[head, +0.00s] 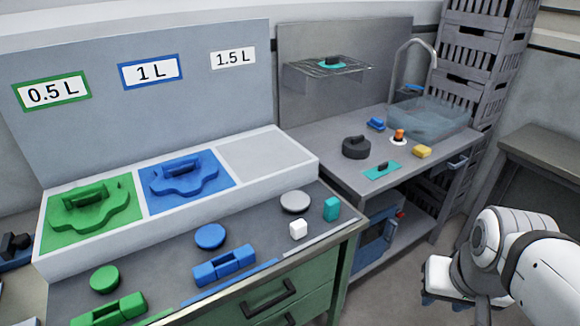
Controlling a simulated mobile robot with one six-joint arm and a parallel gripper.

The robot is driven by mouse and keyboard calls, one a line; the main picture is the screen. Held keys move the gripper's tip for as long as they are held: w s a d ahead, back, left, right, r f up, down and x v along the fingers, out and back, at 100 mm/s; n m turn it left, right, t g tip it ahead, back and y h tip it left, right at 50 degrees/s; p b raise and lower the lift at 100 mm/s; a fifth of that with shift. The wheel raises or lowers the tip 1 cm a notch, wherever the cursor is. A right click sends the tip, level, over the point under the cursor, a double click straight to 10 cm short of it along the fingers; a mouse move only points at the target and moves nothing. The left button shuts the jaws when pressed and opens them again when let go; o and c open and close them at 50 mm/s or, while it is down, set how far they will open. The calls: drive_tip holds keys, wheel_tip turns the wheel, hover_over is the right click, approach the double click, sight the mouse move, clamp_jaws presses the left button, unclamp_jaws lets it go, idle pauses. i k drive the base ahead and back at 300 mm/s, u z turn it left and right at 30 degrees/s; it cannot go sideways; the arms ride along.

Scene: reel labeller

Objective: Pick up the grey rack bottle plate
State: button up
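I cannot clearly pick out a grey rack bottle plate. The grey compartment (265,156) under the 1.5 L label is bare. A green handled plate (90,208) lies in the compartment under 0.5 L and a blue handled plate (183,176) in the one under 1 L. A flat grey disc (295,202) lies on the front counter. A dark grey round piece with a handle (356,148) sits on the sink counter. My gripper (446,298) is low at right, over the floor, apart from both counters; its fingers are too unclear to judge.
Blue (210,237) and green (104,279) discs and handled blocks lie on the front counter (160,262). Teal, orange and yellow items lie on the sink counter. A wire shelf (300,77) holds a teal item. Crates stand behind; open floor lies between counter and arm.

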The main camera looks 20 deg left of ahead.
sight(294, 201)
drive_tip(key=u, duration=0.6)
drive_tip(key=i, duration=0.95)
drive_tip(key=u, duration=0.45)
